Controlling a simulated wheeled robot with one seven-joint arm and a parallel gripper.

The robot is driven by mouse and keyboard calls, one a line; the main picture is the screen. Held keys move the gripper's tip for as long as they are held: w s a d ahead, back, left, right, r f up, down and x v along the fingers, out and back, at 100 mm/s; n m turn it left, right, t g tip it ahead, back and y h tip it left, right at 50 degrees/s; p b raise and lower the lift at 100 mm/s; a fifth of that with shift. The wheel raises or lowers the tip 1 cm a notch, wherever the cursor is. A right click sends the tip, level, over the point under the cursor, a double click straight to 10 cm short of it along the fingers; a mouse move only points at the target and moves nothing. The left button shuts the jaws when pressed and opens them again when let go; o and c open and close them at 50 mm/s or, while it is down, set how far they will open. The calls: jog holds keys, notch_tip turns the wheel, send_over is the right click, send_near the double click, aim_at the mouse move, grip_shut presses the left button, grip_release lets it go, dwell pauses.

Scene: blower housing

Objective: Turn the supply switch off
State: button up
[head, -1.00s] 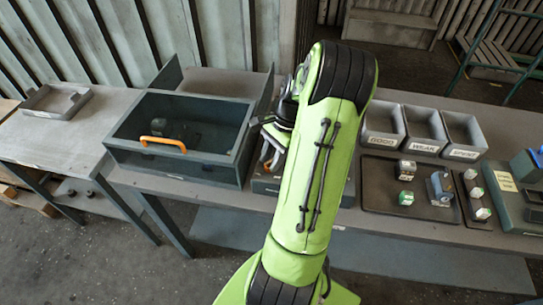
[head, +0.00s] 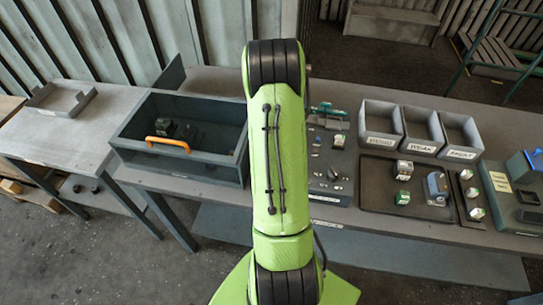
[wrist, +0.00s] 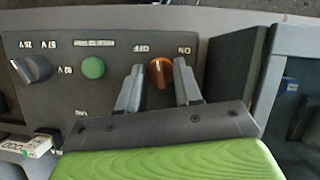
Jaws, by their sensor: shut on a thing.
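The supply switch (wrist: 160,73) is an orange knob on a dark control panel (wrist: 60,100) in the wrist view, with upside-down OFF and ON labels just above it in the picture. My gripper (wrist: 159,82) has one finger on each side of the knob and is shut on it. The knob stands about upright in the picture; I cannot tell which label it points to. In the head view the right part of the panel (head: 328,165) shows beside my arm. My gripper and the switch are hidden there behind my arm.
On the panel are a green round button (wrist: 93,67) and a grey voltage knob (wrist: 34,68). A grey box with a clear top and orange handle (head: 167,144) stands left of my arm. Grey bins (head: 421,125) and a dark tray (head: 376,199) are right.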

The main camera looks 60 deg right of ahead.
jog(key=n+h, duration=0.1)
jog(key=n, duration=0.2)
jog(key=n+g+h, duration=0.1)
jog(key=n, duration=0.2)
jog(key=shift+w+a+p, duration=0.1)
jog(key=shift+a+p, duration=0.05)
jog(key=shift+p, duration=0.2)
jog(key=shift+n, duration=0.3)
jog(key=o, duration=1)
jog(key=p+v, duration=0.1)
jog(key=v, duration=0.7)
jog(key=p+v, duration=0.1)
jog(key=v, duration=0.6)
jog(key=shift+w+a+r, duration=0.1)
jog(key=shift+w+r, duration=0.2)
jog(key=shift+w, duration=0.05)
